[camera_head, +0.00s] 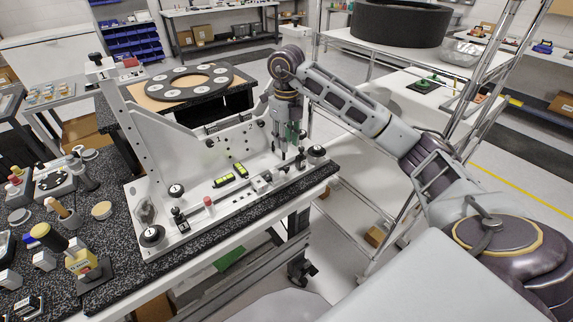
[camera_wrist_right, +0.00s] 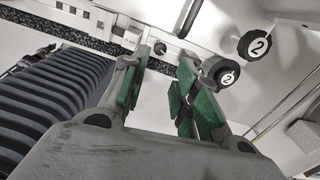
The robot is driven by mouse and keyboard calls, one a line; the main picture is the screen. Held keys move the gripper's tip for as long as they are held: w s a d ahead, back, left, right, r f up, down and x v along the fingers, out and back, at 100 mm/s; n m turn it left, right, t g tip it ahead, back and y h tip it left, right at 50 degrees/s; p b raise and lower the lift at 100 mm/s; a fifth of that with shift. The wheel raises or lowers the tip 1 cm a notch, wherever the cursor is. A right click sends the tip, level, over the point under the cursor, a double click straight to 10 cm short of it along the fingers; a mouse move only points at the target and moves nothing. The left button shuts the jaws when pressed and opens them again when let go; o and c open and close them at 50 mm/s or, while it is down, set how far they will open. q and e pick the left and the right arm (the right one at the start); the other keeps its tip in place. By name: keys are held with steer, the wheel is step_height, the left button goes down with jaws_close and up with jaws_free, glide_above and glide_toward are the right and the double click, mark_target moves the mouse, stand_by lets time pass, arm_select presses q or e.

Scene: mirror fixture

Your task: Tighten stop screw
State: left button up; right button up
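The white fixture (camera_head: 210,215) stands on a dark speckled bench, with an upright plate behind its base. Black knobs stand on its base, one at the right end (camera_head: 317,151) and one marked 1 (camera_head: 176,190). My right gripper (camera_head: 292,138) points down at the fixture's right end. In the wrist view its green-padded fingers (camera_wrist_right: 165,75) are apart, with nothing seen held. A small dark round part (camera_wrist_right: 160,48) shows beyond the fingertips; I cannot tell if it is the stop screw. Two black knobs marked 2 (camera_wrist_right: 258,44) are beside the right finger. My left gripper is out of view.
Yellow-green vials (camera_head: 223,181) and a red-topped part (camera_head: 208,202) are on the fixture base. A dark ring (camera_head: 189,83) lies behind it. Tools and small parts crowd the bench (camera_head: 112,267) at left. A metal rack (camera_head: 323,75) stands behind my right arm.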

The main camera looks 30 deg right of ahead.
mark_target(287, 167)
steer(key=shift+f, duration=0.85)
step_height(287, 167, down, 6)
steer(key=shift+s+f+p, duration=0.1)
steer(key=shift+f+p, duration=0.15)
steer(key=shift+p, duration=0.1)
steer(key=shift+f, duration=0.9)
jaws_close()
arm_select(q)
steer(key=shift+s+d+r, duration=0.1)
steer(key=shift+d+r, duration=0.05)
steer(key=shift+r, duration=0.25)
